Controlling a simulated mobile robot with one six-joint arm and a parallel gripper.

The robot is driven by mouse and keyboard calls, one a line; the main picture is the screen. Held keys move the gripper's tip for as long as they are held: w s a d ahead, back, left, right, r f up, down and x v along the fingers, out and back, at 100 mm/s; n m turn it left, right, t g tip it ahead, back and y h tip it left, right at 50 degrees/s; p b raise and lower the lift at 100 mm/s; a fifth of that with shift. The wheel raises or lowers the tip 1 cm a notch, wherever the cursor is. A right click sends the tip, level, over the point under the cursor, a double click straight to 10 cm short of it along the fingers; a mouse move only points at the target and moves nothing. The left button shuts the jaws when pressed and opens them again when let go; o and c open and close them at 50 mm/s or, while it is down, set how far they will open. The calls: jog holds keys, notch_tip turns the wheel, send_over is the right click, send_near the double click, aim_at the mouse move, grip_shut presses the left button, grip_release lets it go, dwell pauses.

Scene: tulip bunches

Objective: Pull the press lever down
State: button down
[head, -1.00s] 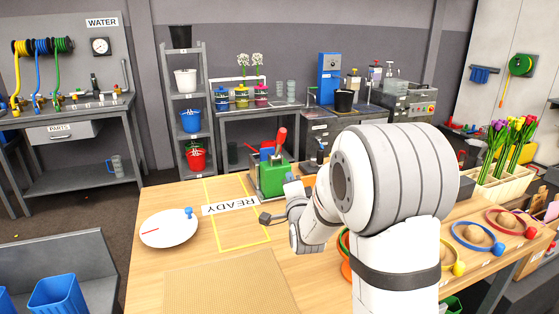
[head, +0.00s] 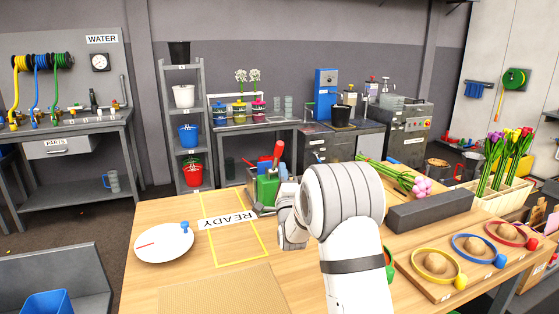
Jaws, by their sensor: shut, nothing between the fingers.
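The press (head: 267,189) is a green block on a grey base at the table's far edge, just beyond the READY sign. Its lever has a red handle (head: 277,153) that stands up, tilted slightly right. My gripper (head: 264,210) shows only as a small dark tip low in front of the press, left of my white wrist. It looks shut and empty. It is below the red handle and apart from it. My wrist hides the press's lower right side, and I cannot tell whether the tip touches the base.
A READY sign (head: 228,220) and a yellow-outlined area lie left of my arm. A white round plate (head: 164,243) is farther left. A grey block (head: 430,210), a pink tulip bunch (head: 421,186) and a tray with coloured rings (head: 440,283) are at right.

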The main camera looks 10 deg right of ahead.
aim_at(280, 153)
jog(key=shift+x, duration=2)
